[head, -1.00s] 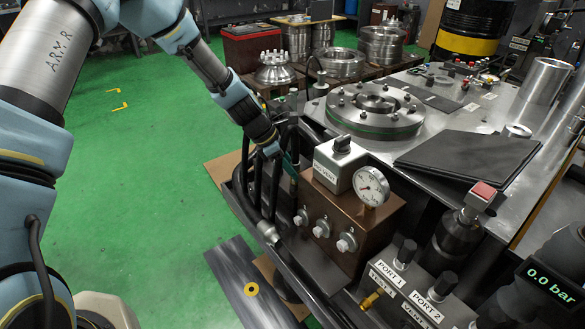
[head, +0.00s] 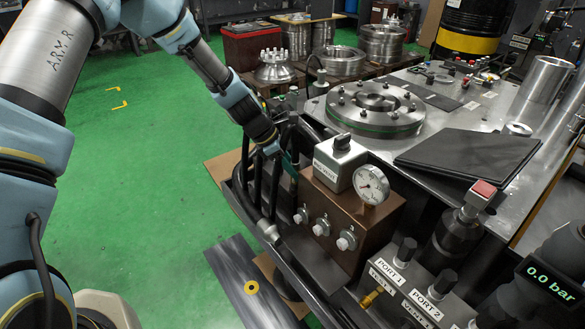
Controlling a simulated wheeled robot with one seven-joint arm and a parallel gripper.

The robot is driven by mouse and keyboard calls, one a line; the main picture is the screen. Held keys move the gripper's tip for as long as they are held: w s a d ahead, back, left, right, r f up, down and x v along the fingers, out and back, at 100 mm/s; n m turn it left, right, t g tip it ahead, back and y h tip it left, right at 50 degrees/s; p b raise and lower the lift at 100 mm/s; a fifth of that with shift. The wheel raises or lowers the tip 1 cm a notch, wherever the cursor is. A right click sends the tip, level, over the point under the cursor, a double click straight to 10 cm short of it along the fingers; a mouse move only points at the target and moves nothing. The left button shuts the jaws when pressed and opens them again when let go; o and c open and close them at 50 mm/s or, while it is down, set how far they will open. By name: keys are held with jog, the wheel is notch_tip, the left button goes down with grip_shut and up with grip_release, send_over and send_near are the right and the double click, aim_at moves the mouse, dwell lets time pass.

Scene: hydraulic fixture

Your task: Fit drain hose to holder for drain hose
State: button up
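My gripper (head: 282,160) is at the end of my arm, which reaches down from the upper left to the fixture's left side. Its fingers are small and dark here, beside several black hoses, and I cannot tell whether they are open or shut on one. The black hoses (head: 275,185) hang close together left of the brown valve block, and one ends in a metal fitting (head: 267,231) low down. I cannot tell which one is the drain hose. The holder for the drain hose cannot be made out; the gripper and hoses may hide it.
The brown valve block (head: 326,218) with a pressure gauge (head: 371,185) stands just right of the hoses. A bolted round flange (head: 374,108) and a dark folder (head: 468,160) lie on the metal table. The green floor (head: 150,190) at left is clear.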

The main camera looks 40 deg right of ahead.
jog(key=o, duration=0.4)
jog(key=shift+o, duration=0.2)
jog(key=v, duration=1)
jog(key=shift+w+a+r, duration=0.15)
jog(key=shift+a+r, duration=0.05)
jog(key=shift+r, duration=0.1)
